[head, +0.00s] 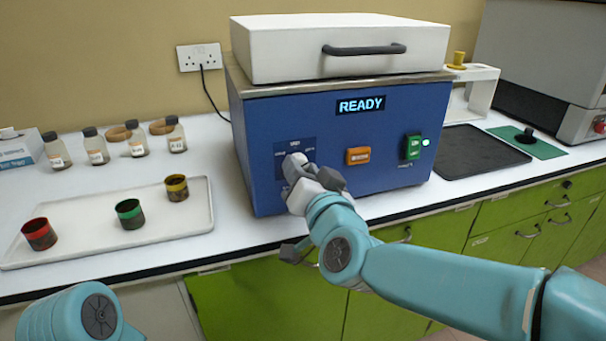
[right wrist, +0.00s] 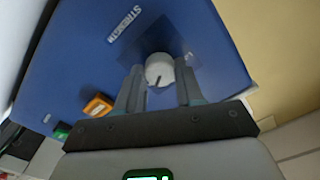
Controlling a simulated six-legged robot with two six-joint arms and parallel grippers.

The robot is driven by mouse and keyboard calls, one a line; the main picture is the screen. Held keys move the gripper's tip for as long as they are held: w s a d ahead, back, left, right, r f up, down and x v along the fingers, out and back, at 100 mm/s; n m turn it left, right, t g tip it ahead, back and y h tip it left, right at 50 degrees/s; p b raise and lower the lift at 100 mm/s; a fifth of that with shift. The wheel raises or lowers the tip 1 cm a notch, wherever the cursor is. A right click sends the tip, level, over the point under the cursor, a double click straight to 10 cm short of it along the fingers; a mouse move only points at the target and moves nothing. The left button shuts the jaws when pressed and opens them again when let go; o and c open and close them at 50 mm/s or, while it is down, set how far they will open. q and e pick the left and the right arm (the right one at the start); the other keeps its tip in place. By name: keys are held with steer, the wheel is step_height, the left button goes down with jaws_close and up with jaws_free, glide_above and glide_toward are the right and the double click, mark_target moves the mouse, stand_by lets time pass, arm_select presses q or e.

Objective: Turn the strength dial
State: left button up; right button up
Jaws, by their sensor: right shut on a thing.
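The strength dial (right wrist: 159,70) is a round pale knob with a dark pointer line, on a dark square panel marked STRENGTH. The panel (head: 279,158) is at the left of the front of the blue machine (head: 262,120). My right gripper (head: 298,166) reaches the dial from the front and hides much of it in the head view. In the right wrist view my right gripper (right wrist: 160,84) has one finger on each side of the dial and is shut on it. My left gripper is not in view.
The machine's display (head: 361,105) reads READY. An orange switch (head: 358,155) and a lit green switch (head: 412,146) sit right of the dial. A white tray (head: 85,222) with three small pots lies at left, with several bottles behind it.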

steer(key=shift+f, duration=0.1)
steer(key=o, duration=1)
steer(key=shift+a, duration=0.1)
steer(key=shift+o, duration=0.2)
steer(key=p+v, duration=0.1)
steer(key=v, duration=1.5)
steer(key=shift+s, duration=0.1)
